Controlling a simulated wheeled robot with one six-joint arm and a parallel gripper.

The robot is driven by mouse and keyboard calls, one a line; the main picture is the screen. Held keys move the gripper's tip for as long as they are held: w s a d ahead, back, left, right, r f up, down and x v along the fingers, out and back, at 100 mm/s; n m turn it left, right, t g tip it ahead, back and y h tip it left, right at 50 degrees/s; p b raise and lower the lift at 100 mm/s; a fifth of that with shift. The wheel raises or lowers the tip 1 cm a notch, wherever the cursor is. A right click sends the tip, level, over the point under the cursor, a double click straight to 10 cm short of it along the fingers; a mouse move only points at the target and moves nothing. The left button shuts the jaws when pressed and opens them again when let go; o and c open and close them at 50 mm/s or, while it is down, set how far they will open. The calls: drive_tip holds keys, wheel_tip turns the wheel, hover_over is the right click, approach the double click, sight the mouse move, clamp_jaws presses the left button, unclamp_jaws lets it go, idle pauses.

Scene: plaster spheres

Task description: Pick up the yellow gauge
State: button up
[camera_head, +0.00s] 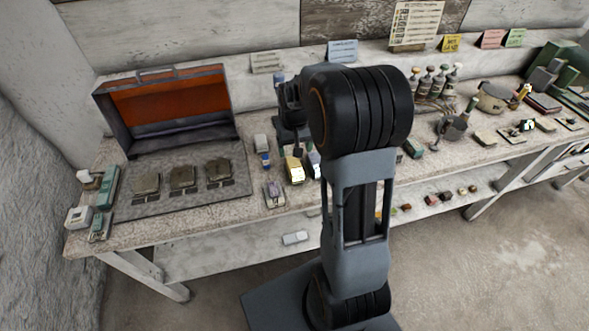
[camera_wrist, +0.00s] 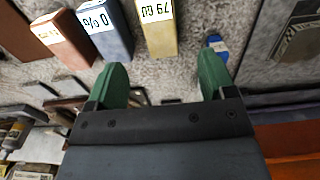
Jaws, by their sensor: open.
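The yellow gauge (camera_head: 294,171) stands on the speckled bench top near the front edge, just in front of my gripper (camera_head: 297,150). In the wrist view the yellow gauge (camera_wrist: 158,28) has a white label and lies beyond the fingertips, within the sideways span between them. My gripper (camera_wrist: 163,64) shows two green fingers spread apart with nothing between them. The gauge's far end is cut off by the wrist view's top edge. My arm partly hides the bench behind the gripper in the head view.
A blue-grey gauge (camera_wrist: 104,28) stands close beside the yellow one, and a brownish gauge (camera_wrist: 64,40) is beyond it. A blue-ended object (camera_wrist: 217,46) lies near the other finger. An open orange-lined case (camera_head: 165,104) and a grey mat (camera_head: 150,206) occupy the bench's left.

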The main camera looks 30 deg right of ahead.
sight(295, 165)
drive_tip(key=shift+f+p, duration=0.5)
drive_tip(key=shift+f, duration=4.3)
drive_tip(key=shift+f, duration=0.25)
drive_tip(key=shift+c, duration=0.3)
drive_tip(key=c, duration=1.1)
drive_tip(key=shift+r, duration=0.1)
